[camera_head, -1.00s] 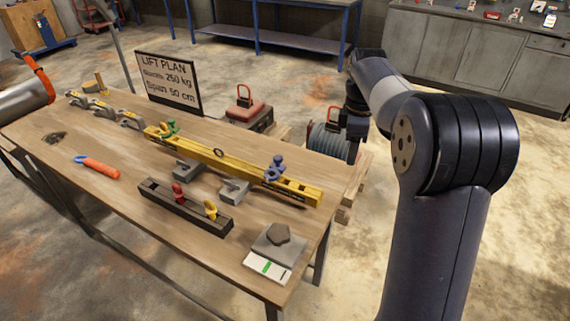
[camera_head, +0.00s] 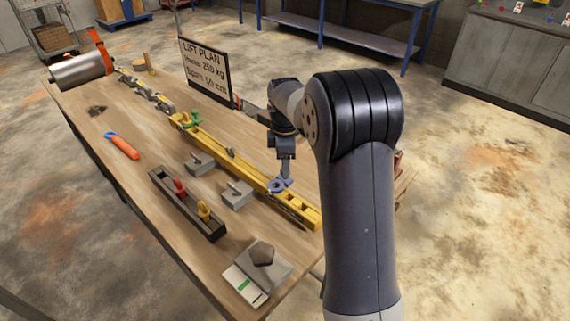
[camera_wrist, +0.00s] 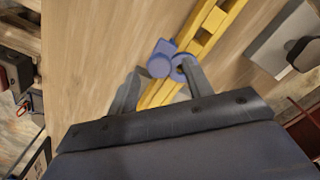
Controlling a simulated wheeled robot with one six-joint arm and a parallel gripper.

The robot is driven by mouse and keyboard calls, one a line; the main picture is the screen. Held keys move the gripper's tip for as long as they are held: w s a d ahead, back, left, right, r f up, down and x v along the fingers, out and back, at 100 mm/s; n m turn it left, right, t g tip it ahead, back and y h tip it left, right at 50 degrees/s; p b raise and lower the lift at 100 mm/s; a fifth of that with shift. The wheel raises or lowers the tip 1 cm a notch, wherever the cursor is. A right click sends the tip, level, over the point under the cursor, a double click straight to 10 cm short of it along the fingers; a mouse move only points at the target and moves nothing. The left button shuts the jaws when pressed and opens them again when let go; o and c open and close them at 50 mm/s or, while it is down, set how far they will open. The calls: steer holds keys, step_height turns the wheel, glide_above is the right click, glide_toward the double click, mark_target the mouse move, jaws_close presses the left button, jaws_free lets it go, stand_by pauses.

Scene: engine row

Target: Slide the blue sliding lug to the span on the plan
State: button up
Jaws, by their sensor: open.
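The blue sliding lug (camera_head: 278,186) sits on the yellow beam (camera_head: 235,160), toward the beam's near right end. The green lug (camera_head: 188,120) is near the beam's far left end. The lift plan sign (camera_head: 207,70) stands at the table's back and reads 250 kg and span 50 cm, the span digits a little blurred. My gripper (camera_head: 287,178) hangs over the beam at the blue lug. In the wrist view my gripper (camera_wrist: 161,80) is open, and the blue lug (camera_wrist: 165,60) lies at its fingertips, close to the right finger. Contact cannot be told.
A dark rack (camera_head: 190,208) with red and yellow pieces stands in front of the beam. Grey blocks (camera_head: 236,195) lie beside the beam. A grey scale (camera_head: 258,268) holds a dark stone, and an orange-handled tool (camera_head: 122,146) lies at left.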

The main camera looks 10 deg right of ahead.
steer(key=shift+f, duration=0.75)
steer(key=shift+c, duration=0.5)
steer(key=shift+d, duration=0.1)
jaws_close()
